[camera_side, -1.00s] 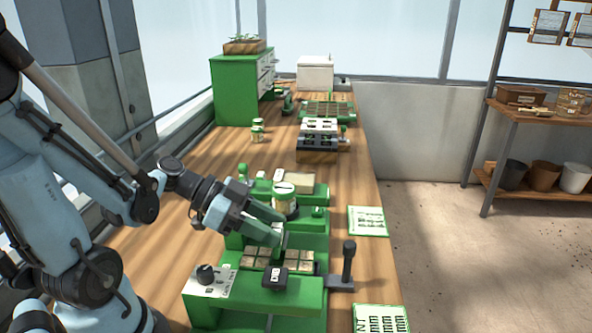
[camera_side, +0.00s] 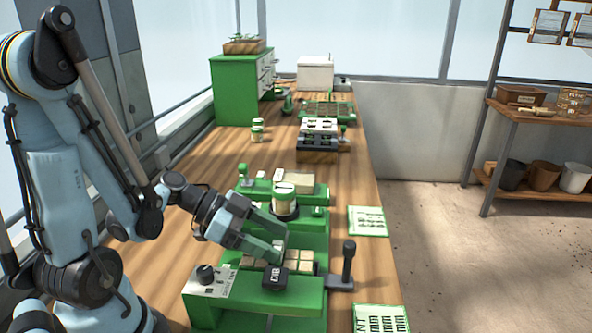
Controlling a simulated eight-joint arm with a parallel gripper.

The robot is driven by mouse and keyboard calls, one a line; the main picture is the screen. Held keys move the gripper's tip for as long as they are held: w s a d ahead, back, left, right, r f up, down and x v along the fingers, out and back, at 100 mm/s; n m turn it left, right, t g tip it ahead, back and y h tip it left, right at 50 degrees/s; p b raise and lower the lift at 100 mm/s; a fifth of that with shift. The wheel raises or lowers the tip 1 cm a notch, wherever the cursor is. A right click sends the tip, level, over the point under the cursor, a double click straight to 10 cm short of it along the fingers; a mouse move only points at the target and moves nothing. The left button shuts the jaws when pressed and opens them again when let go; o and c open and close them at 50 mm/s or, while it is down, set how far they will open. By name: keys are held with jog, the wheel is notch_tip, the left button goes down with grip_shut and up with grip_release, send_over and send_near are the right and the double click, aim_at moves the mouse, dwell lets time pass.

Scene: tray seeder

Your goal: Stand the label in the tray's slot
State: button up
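The seed tray (camera_side: 316,269) with several beige blocks in its cells lies in the green seeder, front centre. My gripper (camera_side: 282,244) reaches in from the left, its fingertips low over the back of the tray. A small pale piece, seemingly the label (camera_side: 280,238), shows between the fingertips, and the gripper appears shut on it. The label's lower end and the tray's slot are hidden or too small to make out, so I cannot tell whether the label is in the slot.
A black block marked DIB (camera_side: 275,278) stands right in front of the tray. A black-topped lever (camera_side: 348,262) rises to the right. A cream drum (camera_side: 285,200) stands on the seeder behind the fingers. Printed sheets (camera_side: 368,221) lie along the right edge of the bench.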

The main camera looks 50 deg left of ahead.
jog(key=s+a+n+g+y, duration=0.1)
jog(key=n, duration=0.1)
jog(key=s+a+n+g+y, duration=0.1)
jog(key=s+n+g+y, duration=0.1)
jog(key=shift+s+a+r, duration=0.1)
jog(key=shift+a+r, duration=0.25)
jog(key=shift+r, duration=0.05)
jog(key=shift+w+d+f+n+y, duration=0.1)
jog(key=shift+w+n+y, duration=0.15)
jog(key=shift+n+y, duration=0.35)
jog(key=shift+w+d+r+n+y, duration=0.1)
jog(key=shift+w+r+n+y, duration=0.1)
jog(key=shift+n+y, duration=0.25)
jog(key=shift+w+d+r+n+y, duration=0.1)
jog(key=shift+w+n+y, duration=0.1)
jog(key=shift+n+y, duration=0.25)
jog(key=shift+w+d+r+n+t+y, duration=0.25)
jog(key=shift+w+d+r+n+y, duration=0.15)
jog(key=shift+r, duration=0.2)
jog(key=shift+w+d+r+n+t+y, duration=0.15)
jog(key=shift+w+r+n+t+y, duration=0.2)
jog(key=shift+r, duration=0.3)
jog(key=shift+w+d+r+n+t+y, duration=0.25)
jog(key=shift+w+d+r+y, duration=0.1)
jog(key=shift+r+y, duration=0.25)
